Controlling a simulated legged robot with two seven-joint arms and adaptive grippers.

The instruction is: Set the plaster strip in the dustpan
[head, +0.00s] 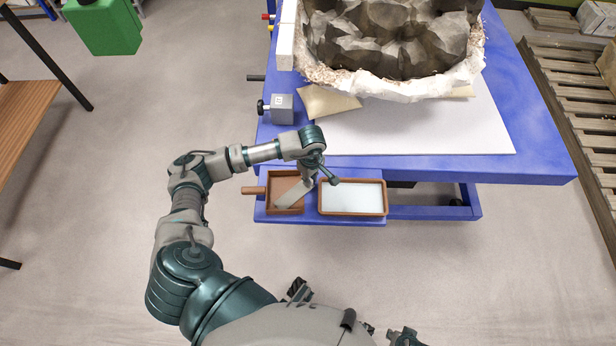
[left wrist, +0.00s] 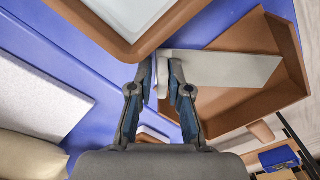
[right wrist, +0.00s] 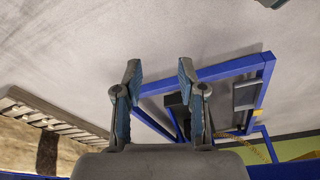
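The plaster strip (head: 292,195) is a flat off-white band lying slantwise over the brown dustpan (head: 271,203), whose handle points left. My left gripper (head: 322,179) is at the strip's right end, near the dustpan's open side. In the left wrist view, its fingers (left wrist: 163,75) are closed around the near end of the strip (left wrist: 225,68), and the rest extends across the dustpan (left wrist: 262,35). I cannot tell whether the strip touches the dustpan floor. My right gripper (right wrist: 160,75) is open and empty, away from both.
A brown-rimmed tray with white contents (head: 384,205) stands right of the dustpan on the blue ledge. Open floor lies in front.

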